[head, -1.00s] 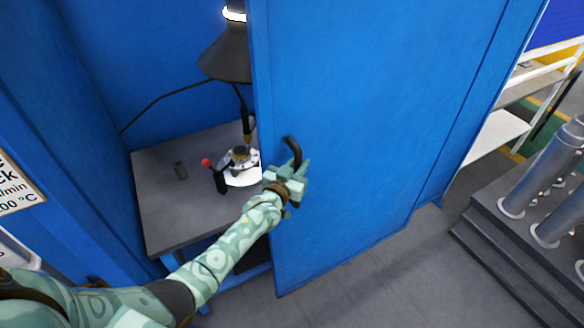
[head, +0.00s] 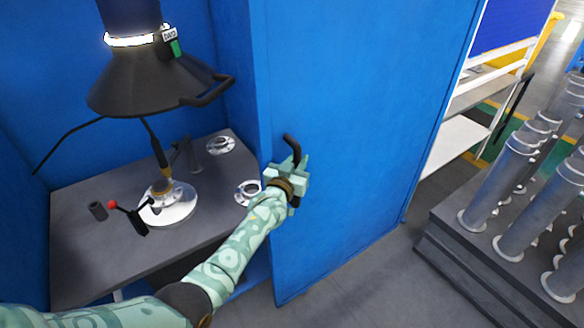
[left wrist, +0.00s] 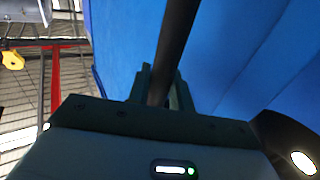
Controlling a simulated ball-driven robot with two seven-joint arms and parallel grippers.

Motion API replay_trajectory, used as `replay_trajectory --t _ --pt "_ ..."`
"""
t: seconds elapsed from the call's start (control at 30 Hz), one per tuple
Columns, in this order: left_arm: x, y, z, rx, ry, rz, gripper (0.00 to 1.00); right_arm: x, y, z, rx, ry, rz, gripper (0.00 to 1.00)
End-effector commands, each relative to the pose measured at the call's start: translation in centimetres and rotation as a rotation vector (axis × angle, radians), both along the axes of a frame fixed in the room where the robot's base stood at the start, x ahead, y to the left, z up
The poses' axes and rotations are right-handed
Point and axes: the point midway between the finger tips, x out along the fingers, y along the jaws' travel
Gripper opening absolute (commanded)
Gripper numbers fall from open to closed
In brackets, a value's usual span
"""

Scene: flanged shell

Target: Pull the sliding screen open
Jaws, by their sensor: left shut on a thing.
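The sliding screen (head: 350,110) is a tall blue panel at the centre of the head view. Its black curved handle (head: 292,148) sits near the panel's left edge. My left gripper (head: 290,178) is shut on this handle, and its fingers hide the handle's middle. In the left wrist view the dark handle bar (left wrist: 172,50) runs between the two fingers of my left gripper (left wrist: 160,88), with blue panel behind it. The booth stands open to the left of the screen. My right gripper is not in view.
Inside the booth is a grey table (head: 85,245) with a round metal flange (head: 168,205), a red-knobbed lever (head: 128,215) and a small dark cylinder (head: 97,210). A black hood (head: 150,85) hangs above. Grey steps with metal cylinders (head: 500,180) stand at right. Floor in front is clear.

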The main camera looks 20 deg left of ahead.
Motion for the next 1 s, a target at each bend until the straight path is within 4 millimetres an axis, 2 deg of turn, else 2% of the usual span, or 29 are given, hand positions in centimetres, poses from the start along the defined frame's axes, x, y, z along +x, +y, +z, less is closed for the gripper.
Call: replay_trajectory --t 0.57,0.6,0.67,1.0 --pt "0.65 -0.5 0.18 0.0 -0.003 0.0 0.0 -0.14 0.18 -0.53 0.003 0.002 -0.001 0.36" --pt "0.65 -0.5 0.17 0.0 -0.003 0.0 0.24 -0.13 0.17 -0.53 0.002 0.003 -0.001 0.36" --pt "0.64 -0.49 0.16 0.0 -0.003 0.0 0.41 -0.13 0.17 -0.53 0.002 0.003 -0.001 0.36" --pt "0.3 -0.44 -0.01 0.0 0.001 0.0 0.41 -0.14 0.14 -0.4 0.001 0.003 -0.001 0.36"
